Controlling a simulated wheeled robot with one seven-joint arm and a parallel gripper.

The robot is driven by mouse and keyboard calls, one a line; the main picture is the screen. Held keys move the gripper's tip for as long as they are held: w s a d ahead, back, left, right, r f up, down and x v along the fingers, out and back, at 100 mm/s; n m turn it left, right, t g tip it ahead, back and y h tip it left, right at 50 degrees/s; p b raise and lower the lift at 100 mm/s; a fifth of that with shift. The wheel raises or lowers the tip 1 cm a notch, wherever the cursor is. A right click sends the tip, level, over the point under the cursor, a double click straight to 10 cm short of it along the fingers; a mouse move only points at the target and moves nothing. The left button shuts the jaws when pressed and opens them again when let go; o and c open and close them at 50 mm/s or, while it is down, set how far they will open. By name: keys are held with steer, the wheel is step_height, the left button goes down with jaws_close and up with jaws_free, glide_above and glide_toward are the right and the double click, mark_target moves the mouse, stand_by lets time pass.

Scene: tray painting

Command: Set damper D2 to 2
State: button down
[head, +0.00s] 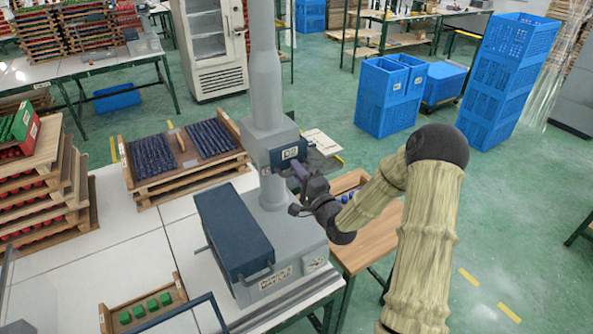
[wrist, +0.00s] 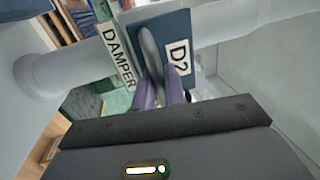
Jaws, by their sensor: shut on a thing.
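Damper D2 shows as a dark blue housing (head: 283,156) on the grey vertical duct, with a "D2" label. In the wrist view the housing (wrist: 190,28) carries "DAMPER" and "D2" labels, and a grey lever (wrist: 149,45) stands in front of it. My gripper (head: 301,176) is at the housing's right side in the head view. In the wrist view the purple fingers of my gripper (wrist: 161,82) are shut on the lower end of the lever. I cannot read a number scale or the lever's setting.
The duct (head: 266,90) rises from a grey machine (head: 270,270) with a dark blue cover (head: 234,230). A wooden tray (head: 180,192) of dark blue pieces is to the left. Blue crates (head: 385,95) stand on the floor behind. Open green floor lies to the right.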

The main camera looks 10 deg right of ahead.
steer(key=shift+w+a+f, duration=0.1)
steer(key=c, duration=1.5)
jaws_free()
steer(key=shift+w, duration=0.1)
steer(key=shift+s, duration=0.2)
steer(key=p+v, duration=0.3)
steer(key=v, duration=1.4)
steer(key=shift+f, duration=0.1)
